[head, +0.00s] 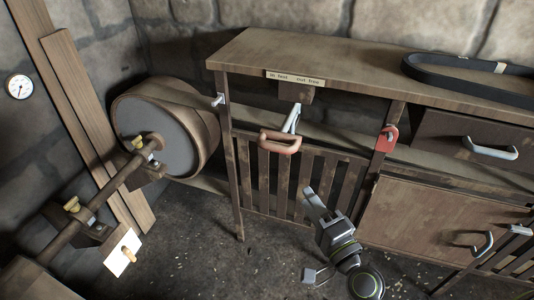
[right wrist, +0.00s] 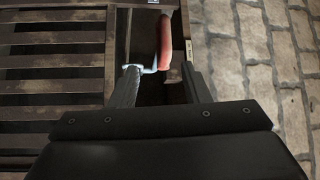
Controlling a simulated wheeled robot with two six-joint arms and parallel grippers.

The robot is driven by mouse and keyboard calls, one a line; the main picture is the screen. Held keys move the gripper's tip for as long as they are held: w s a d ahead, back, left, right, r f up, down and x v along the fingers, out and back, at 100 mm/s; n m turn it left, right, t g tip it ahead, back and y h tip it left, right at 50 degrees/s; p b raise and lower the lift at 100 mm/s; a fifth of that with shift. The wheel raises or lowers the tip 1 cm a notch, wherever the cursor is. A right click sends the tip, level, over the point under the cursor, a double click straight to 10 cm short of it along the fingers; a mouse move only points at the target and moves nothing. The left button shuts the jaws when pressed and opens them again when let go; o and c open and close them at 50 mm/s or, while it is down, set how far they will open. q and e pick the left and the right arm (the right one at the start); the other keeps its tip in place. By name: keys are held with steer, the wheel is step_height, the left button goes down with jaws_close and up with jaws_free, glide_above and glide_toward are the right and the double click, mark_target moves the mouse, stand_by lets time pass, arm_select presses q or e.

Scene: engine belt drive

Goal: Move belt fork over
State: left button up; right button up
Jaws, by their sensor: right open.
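The belt fork's handle, a red grip (head: 280,142) on a pale metal lever (head: 292,118), sticks out from the front of the wooden bench below a small label plate (head: 295,78). My right gripper (head: 314,203) is below and to the right of the handle in the head view, apart from it, in front of the slatted guard. In the right wrist view, the open fingers (right wrist: 158,85) point toward the red grip (right wrist: 164,42), which lies ahead, near the right finger. Whether either finger touches it cannot be told. My left gripper is out of view.
A large drum (head: 165,130) stands left of the bench beside a shaft (head: 110,190) with brass fittings. A black belt (head: 465,82) lies on the bench top. A red tag-like part (head: 386,138) is on the right post. A drawer (head: 470,140) and door (head: 430,215) are farther right.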

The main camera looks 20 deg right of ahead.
mark_target(276, 148)
steer(key=p+x, duration=0.1)
steer(key=x, duration=0.4)
steer(key=p+x, duration=0.2)
steer(key=x, duration=0.4)
steer(key=r+p+x, duration=0.1)
steer(key=p+x, duration=0.1)
steer(key=x, duration=0.3)
steer(key=shift+w+a+r, duration=0.1)
steer(key=shift+w, duration=0.5)
jaws_close()
